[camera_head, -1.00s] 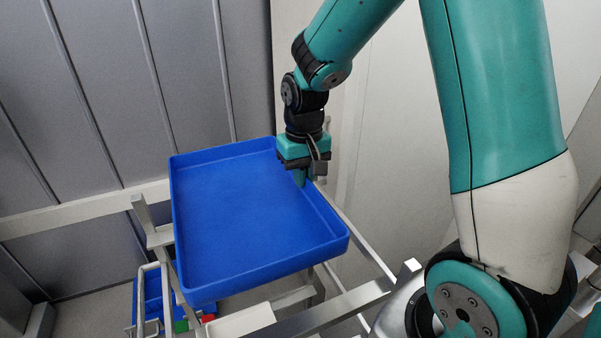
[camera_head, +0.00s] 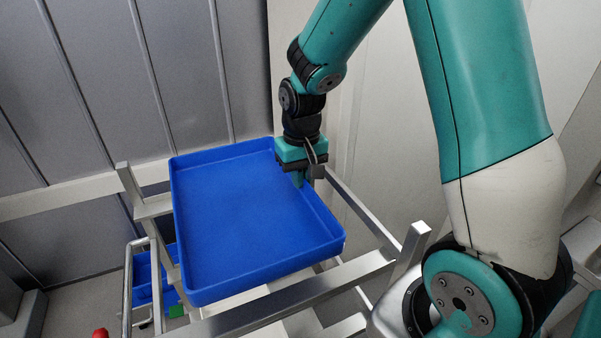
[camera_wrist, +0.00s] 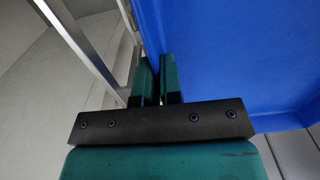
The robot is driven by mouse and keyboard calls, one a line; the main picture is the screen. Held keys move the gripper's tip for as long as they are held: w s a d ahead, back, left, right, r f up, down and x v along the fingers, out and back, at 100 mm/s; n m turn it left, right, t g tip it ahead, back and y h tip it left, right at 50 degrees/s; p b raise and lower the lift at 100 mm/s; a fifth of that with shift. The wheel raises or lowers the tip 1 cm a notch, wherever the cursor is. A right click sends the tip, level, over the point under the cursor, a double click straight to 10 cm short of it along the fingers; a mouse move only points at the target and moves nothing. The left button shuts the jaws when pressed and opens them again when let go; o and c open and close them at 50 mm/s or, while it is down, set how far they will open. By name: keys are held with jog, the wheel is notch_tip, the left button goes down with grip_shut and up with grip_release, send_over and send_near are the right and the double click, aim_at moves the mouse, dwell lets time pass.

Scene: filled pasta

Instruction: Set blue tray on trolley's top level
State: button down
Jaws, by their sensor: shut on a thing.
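The blue tray (camera_head: 240,215) is a shallow, empty rectangle, held roughly level over the trolley frame in the head view. My gripper (camera_head: 302,178) is shut on the tray's right rim, toward the far corner. In the wrist view the two teal fingers (camera_wrist: 158,85) pinch the rim, with the blue tray (camera_wrist: 225,60) filling the right side. The silver trolley (camera_head: 300,303) shows rails and corner posts around and below the tray. Whether the tray touches its top level is hidden by the tray itself.
Another blue container (camera_head: 150,278) sits lower down at the left, near a green item (camera_head: 176,310). A red knob-like thing (camera_head: 100,333) shows at the bottom edge. A trolley post (camera_head: 413,245) rises at the right. Grey panelled wall (camera_head: 100,90) stands behind.

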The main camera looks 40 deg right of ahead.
jog(key=shift+f+b, duration=2.15)
jog(key=shift+f, duration=1.3)
jog(key=shift+f+b, duration=0.35)
jog(key=shift+f, duration=0.2)
jog(key=c, duration=1.2)
grip_release()
notch_tip(320, 180, up, 16)
jog(key=p, duration=1.4)
jog(key=shift+r, duration=0.1)
jog(key=s+a+r+n+y+b, duration=0.1)
jog(key=s+a+n+y+b, duration=0.3)
jog(key=s+a+n+b, duration=0.5)
jog(key=s+a+b, duration=0.3)
jog(key=s+a, duration=0.5)
jog(key=s, duration=0.2)
jog(key=shift+s+r, duration=0.3)
